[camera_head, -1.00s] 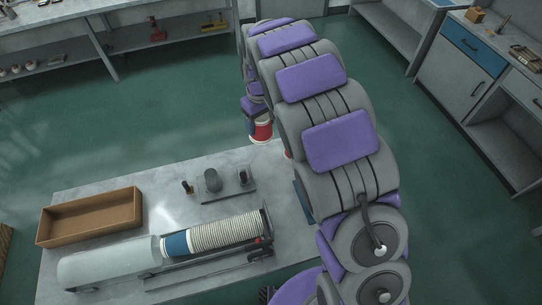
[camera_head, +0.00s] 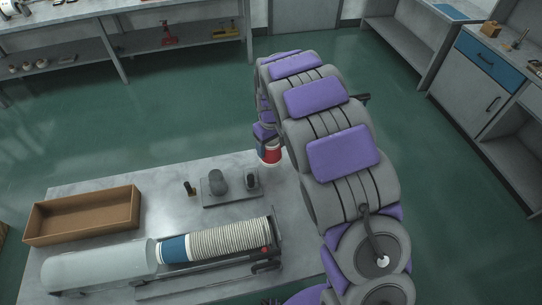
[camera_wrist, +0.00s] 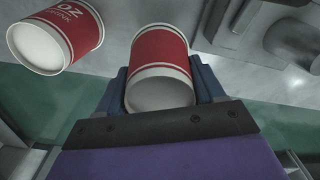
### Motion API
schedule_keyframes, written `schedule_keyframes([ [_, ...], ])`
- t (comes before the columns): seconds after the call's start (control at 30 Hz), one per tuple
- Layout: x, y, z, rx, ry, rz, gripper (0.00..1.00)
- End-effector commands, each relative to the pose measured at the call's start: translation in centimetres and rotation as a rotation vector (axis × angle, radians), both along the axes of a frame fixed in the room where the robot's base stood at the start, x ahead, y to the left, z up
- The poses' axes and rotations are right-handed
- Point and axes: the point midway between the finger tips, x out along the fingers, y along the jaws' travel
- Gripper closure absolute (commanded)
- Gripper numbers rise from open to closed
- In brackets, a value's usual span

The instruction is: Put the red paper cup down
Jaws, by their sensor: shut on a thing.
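My gripper (camera_wrist: 160,88) is shut on a red paper cup (camera_wrist: 158,50) with white bands, its two blue fingers on either side of it. A second red cup (camera_wrist: 62,36) with white lettering stands apart to the left in the wrist view. In the head view, the held red cup (camera_head: 271,156) shows below my gripper (camera_head: 267,142), near the far right of the grey table (camera_head: 165,170). My arm hides much of that area. I cannot tell whether the held cup touches the table.
A small grey fixture (camera_head: 219,182) stands left of the cup on the table. A brown open box (camera_head: 82,214) lies at the left. Bare tabletop shows behind the fixture.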

Motion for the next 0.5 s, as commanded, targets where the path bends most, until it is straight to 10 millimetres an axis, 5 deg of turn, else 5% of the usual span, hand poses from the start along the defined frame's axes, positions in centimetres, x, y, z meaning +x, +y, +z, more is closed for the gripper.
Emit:
schedule_keyframes([
  [0.5, 0.1, -0.3, -4.5, 0.005, -0.006, -0.001, 0.65],
])
